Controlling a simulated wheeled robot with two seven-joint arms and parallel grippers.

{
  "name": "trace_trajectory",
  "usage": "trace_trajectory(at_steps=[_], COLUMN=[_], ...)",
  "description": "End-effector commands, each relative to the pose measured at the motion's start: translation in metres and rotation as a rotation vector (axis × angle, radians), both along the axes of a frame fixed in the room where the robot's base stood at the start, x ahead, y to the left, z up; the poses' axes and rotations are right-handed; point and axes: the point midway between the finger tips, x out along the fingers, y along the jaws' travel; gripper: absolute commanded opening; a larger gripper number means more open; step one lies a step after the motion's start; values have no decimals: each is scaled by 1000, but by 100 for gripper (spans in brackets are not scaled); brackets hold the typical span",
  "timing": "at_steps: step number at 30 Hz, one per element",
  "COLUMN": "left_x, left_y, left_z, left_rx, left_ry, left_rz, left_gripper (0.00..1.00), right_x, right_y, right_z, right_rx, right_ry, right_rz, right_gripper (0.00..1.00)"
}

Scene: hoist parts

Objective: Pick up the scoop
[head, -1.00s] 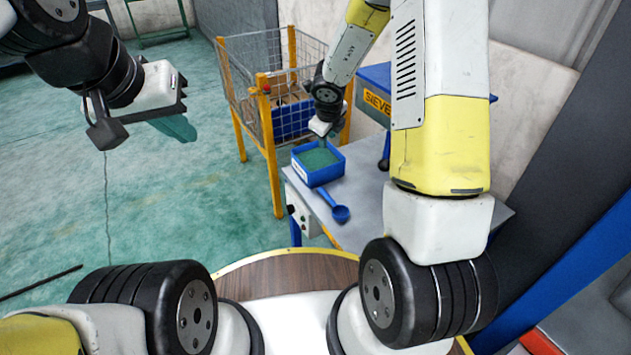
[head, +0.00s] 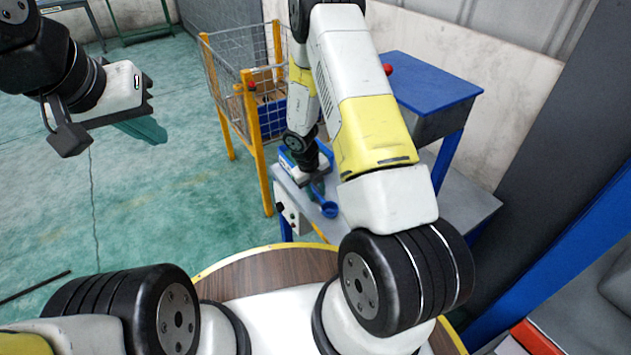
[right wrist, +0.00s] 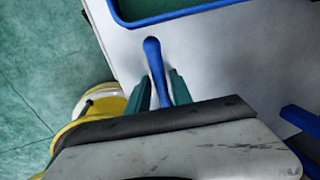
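The blue scoop (head: 329,209) lies on the grey worktable (head: 458,196), its bowl toward the front edge. In the right wrist view its handle (right wrist: 153,52) runs between two teal fingers; the bowl is hidden beneath the gripper. My right gripper (right wrist: 160,88) is open around the handle, with a visible gap on the left side. In the head view my right gripper (head: 316,187) is low over the scoop and partly hides it. My left gripper (head: 145,130) hangs empty above the floor at the left; its finger opening cannot be made out.
A blue tray (right wrist: 175,14) stands on the table just beyond the handle end. A blue-topped stand (head: 425,85) rises behind my right arm. A yellow-posted wire cage (head: 235,85) stands behind the table. Open green floor lies at the left.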

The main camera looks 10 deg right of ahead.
Motion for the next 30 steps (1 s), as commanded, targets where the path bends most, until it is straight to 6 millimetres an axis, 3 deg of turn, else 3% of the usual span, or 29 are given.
trace_trajectory(at_steps=[7, 11, 12, 23, 30], left_x=[0, 0, 0, 0, 0], left_y=[0, 0, 0, 0, 0], left_z=[0, 0, 0, 0, 0], left_rx=[0, 0, 0, 0, 0], left_ry=[0, 0, 0, 0, 0], left_rz=[0, 0, 0, 0, 0], left_gripper=[0, 0, 0, 0, 0], right_x=[1, 1, 1, 1, 1], right_y=[0, 0, 0, 0, 0], right_z=[-2, -2, -2, -1, 16], right_rx=[0, 0, 0, 1, 1], right_ry=[-1, -1, -1, -2, -4], right_rz=[0, 1, 1, 1, 0], right_gripper=[27, 1, 0, 0, 0])
